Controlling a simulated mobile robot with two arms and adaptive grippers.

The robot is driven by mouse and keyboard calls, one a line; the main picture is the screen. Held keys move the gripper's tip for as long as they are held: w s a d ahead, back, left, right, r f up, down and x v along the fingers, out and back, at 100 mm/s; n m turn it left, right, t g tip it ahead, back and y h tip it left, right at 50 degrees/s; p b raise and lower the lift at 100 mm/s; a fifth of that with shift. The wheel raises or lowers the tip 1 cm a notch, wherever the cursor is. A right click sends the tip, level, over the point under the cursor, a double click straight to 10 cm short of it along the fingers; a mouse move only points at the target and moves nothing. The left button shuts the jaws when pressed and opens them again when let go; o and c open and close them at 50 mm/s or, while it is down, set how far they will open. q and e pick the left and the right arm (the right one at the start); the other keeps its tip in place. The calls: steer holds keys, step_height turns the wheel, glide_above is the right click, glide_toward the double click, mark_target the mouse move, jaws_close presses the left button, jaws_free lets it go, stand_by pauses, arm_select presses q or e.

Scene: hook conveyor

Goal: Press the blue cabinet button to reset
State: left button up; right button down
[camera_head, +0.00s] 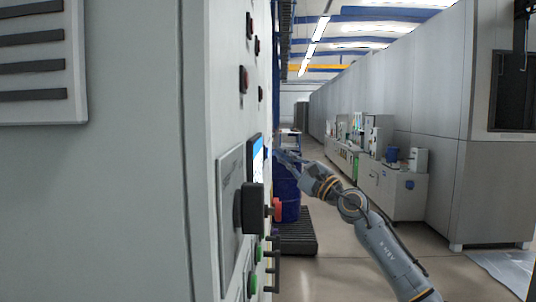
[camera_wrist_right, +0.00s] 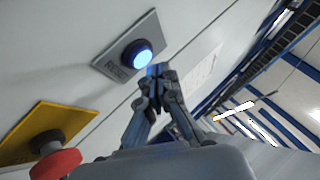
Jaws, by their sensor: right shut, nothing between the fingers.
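The blue button (camera_wrist_right: 142,58) is lit, with a black collar, on a grey plate labelled RESET (camera_wrist_right: 115,68) on the light grey cabinet. My right gripper (camera_wrist_right: 158,72) is shut and empty. In the right wrist view its fingertips appear just below and to the right of the button; I cannot tell whether they touch it. In the head view my right arm reaches in from the lower right, and the gripper (camera_head: 279,155) is close to the cabinet front (camera_head: 226,110). The button cannot be made out clearly there. My left gripper is not in view.
A red mushroom button (camera_wrist_right: 56,164) on a yellow plate (camera_wrist_right: 30,130) is at the lower left in the wrist view. In the head view a black rotary handle (camera_head: 251,208) and green buttons (camera_head: 252,284) stick out from the cabinet. A blue barrel (camera_head: 287,190) stands behind my gripper.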

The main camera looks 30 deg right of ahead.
stand_by(0.7)
steer(key=shift+w+a, duration=0.25)
steer(key=shift+a, duration=0.15)
steer(key=shift+w+a+p, duration=0.2)
steer(key=shift+a+p, duration=0.15)
steer(key=shift+a, duration=0.05)
stand_by(0.7)
steer(key=shift+d, duration=0.1)
steer(key=shift+s+d+b, duration=0.4)
steer(key=shift+d+b, duration=0.2)
steer(key=shift+b, duration=0.1)
